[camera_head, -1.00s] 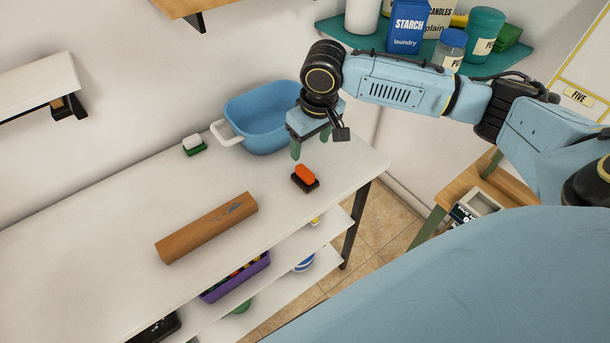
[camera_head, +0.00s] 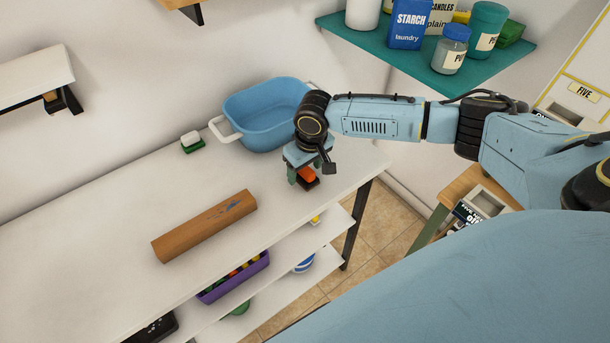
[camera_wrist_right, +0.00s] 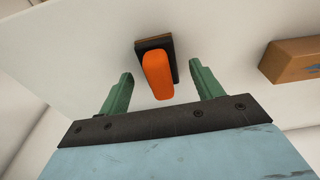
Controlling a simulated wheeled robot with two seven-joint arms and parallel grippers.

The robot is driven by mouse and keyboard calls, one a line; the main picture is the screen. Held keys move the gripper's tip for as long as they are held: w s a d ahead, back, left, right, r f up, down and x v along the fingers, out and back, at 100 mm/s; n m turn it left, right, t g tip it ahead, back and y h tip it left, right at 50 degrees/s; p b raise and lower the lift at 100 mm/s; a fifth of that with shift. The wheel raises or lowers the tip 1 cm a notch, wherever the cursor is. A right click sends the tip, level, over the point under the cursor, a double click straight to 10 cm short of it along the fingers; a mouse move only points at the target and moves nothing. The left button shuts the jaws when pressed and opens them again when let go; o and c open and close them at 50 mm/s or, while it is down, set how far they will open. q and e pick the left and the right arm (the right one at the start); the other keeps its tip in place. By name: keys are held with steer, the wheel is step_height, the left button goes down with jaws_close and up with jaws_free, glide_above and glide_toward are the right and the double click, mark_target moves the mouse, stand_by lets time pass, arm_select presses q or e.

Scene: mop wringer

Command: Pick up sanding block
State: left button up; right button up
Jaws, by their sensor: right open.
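The sanding block, with an orange grip on a dark base, lies on the white table near its right end; it shows in the head view (camera_head: 307,175), partly hidden by my gripper. In the right wrist view the sanding block (camera_wrist_right: 157,70) lies ahead of and between the two green fingers. My right gripper (camera_head: 305,178) is open and empty, just above the block. Its fingers also show in the right wrist view (camera_wrist_right: 160,90), apart from the block on both sides. My left gripper is not in view.
A blue tub (camera_head: 262,115) with a white handle stands behind the gripper. A green and white brush-like block (camera_head: 192,142) sits left of it. A brown wooden beam (camera_head: 205,226) lies on the white table (camera_head: 90,240). A teal shelf (camera_head: 440,75) with containers hangs at upper right.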

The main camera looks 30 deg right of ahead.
steer(key=shift+f, duration=0.2)
steer(key=c, duration=1.1)
step_height(320, 180, up, 10)
steer(key=shift+r+p, duration=0.1)
steer(key=shift+p, duration=0.65)
